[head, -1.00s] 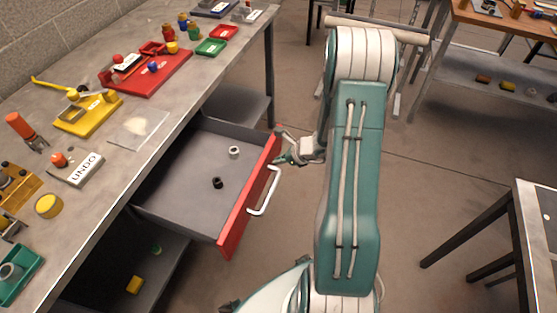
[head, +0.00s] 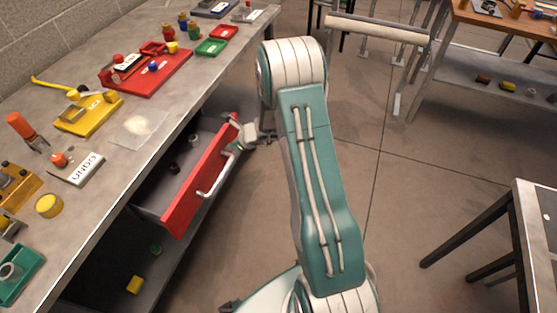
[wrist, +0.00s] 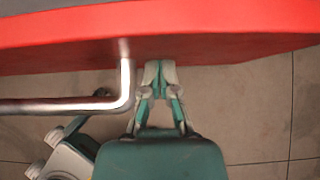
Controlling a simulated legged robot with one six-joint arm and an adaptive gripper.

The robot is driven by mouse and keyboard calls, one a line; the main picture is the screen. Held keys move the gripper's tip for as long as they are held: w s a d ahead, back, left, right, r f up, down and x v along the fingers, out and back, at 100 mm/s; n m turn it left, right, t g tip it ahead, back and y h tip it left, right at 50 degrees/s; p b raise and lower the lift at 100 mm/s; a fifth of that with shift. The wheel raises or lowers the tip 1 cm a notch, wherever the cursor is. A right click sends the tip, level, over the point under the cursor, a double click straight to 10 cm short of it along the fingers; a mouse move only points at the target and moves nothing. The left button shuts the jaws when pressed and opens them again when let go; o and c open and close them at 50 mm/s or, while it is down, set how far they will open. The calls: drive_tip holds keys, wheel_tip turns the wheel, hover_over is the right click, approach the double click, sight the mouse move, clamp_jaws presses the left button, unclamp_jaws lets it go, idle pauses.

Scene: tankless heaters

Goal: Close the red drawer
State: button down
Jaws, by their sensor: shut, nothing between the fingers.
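The red drawer front (head: 200,178) stands partly out from under the grey workbench in the head view, with a white bar handle (head: 217,174) on it. The drawer's grey inside shows with a dark ring (head: 174,168) and a pale ring (head: 194,141) in it. My gripper (head: 239,122) is at the far end of the drawer front. In the wrist view the red front (wrist: 220,35) spans the top, and my gripper (wrist: 159,66) is shut and empty, its fingertips at the front beside the handle (wrist: 100,104). Contact looks likely but is hard to confirm.
The workbench top (head: 120,165) carries a red tray (head: 150,80), a yellow tray (head: 90,115) and several small parts. A lower shelf (head: 110,265) lies beneath the drawer. Open floor (head: 380,190) lies to the right, with another table (head: 540,225) at the right edge.

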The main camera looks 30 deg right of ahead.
drive_tip(key=w+a, duration=0.2)
drive_tip(key=w, duration=0.1)
drive_tip(key=w+a, duration=0.5)
drive_tip(key=w, duration=0.1)
drive_tip(key=shift+w+a, duration=0.3)
drive_tip(key=shift+w+a+r, duration=0.1)
drive_tip(key=shift+w, duration=0.1)
